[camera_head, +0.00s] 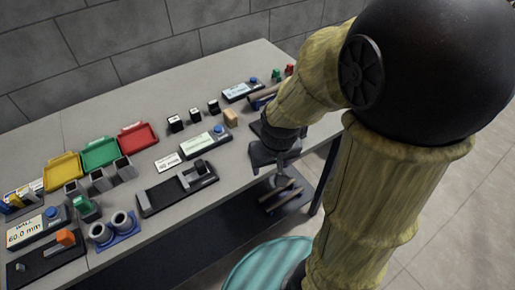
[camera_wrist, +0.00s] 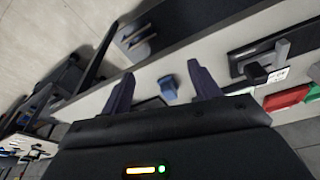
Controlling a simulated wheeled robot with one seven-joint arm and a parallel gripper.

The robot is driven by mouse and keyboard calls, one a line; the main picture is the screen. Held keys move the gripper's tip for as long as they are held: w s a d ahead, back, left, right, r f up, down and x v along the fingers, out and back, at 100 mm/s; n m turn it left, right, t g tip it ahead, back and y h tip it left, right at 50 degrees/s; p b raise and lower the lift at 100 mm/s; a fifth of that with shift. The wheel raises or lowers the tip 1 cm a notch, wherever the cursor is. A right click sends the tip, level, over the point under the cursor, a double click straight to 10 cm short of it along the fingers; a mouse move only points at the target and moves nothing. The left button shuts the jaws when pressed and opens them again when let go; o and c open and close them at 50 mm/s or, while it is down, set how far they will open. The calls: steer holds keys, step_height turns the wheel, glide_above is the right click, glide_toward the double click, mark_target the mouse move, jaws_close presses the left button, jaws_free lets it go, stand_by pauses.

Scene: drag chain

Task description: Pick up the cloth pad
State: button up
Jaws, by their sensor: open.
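I cannot make out the cloth pad for certain in either view. A small tan block (camera_head: 230,117) sits on the table beside a display box with a blue knob (camera_head: 191,141); I cannot tell whether it is cloth. My gripper (camera_head: 272,166) hangs at the table's front edge, to the right of the display box, with nothing seen in it. In the wrist view my gripper (camera_wrist: 160,75) has its two dark fingers spread apart. A blue knob-like part (camera_wrist: 168,88) shows beyond and between them. My arm hides part of the table's right end.
The grey table (camera_head: 105,125) carries yellow (camera_head: 62,172), green (camera_head: 100,152) and red (camera_head: 138,136) trays at the left. A black fixture (camera_head: 177,190) lies near the front edge. Small black blocks (camera_head: 194,114) stand behind the display box. A lower shelf (camera_head: 285,195) holds rod-like items.

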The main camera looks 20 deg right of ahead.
steer(key=w+r+n+g+p, duration=0.2)
steer(key=w+r+n+p, duration=0.1)
steer(key=w+r+p, duration=0.6)
steer(key=w+p, duration=0.1)
steer(key=w, duration=0.3)
steer(key=shift+d, duration=0.15)
step_height(320, 180, down, 12)
steer(key=p, duration=0.2)
steer(key=shift+f+p, duration=0.1)
steer(key=shift+p, duration=0.2)
steer(key=shift+f, duration=0.1)
steer(key=shift+f+p, duration=1.05)
steer(key=shift+f, duration=1.45)
